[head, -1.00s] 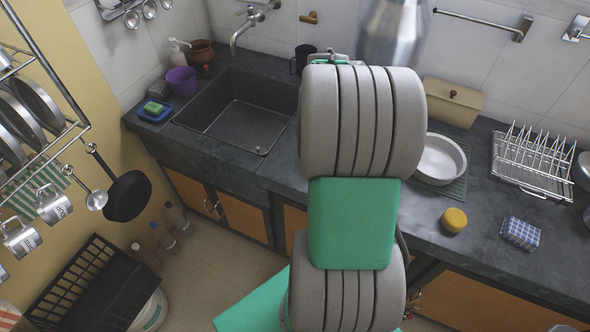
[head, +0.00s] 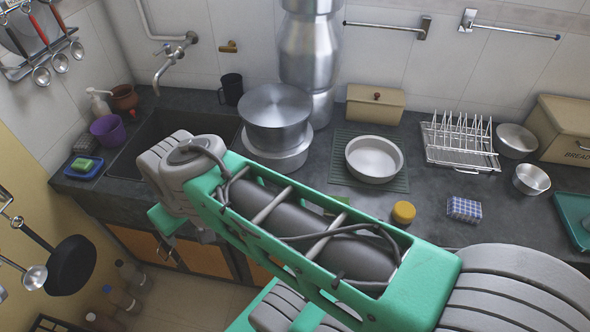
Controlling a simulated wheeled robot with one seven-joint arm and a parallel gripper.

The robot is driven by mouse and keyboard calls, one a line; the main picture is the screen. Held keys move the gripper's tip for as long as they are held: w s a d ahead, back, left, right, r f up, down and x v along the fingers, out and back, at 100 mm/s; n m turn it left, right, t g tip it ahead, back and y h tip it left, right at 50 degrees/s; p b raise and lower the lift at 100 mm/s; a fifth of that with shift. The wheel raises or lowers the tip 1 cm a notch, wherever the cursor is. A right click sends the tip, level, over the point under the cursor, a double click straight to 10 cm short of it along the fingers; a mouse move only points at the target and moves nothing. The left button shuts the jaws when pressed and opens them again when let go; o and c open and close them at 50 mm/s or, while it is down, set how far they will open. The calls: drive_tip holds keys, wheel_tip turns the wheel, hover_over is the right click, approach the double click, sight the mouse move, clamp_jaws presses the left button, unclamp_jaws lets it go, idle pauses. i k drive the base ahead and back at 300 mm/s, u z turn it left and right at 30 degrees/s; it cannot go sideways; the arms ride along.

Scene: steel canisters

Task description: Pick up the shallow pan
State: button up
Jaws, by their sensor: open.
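The shallow pan (head: 374,159) is a round, silvery, low-walled pan. It sits upright and empty on a ribbed dark green mat (head: 398,184) on the counter, right of the stacked pots. Its whole rim is visible. My green and grey arm crosses in front of the counter, below and left of the pan, and does not cover it. My gripper cannot be made out in the head view.
Large steel pots (head: 276,112) and tall steel canisters (head: 311,55) stand left of the pan. A wooden box (head: 375,105) is behind it, a dish rack (head: 460,145) to its right. A yellow tub (head: 403,212) and checked cloth (head: 464,209) lie in front.

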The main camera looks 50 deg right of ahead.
sight(371, 160)
drive_tip(key=z, duration=2.35)
drive_tip(key=k, duration=1.15)
drive_tip(key=u, duration=0.8)
drive_tip(key=i, duration=1.25)
drive_tip(key=u, duration=0.15)
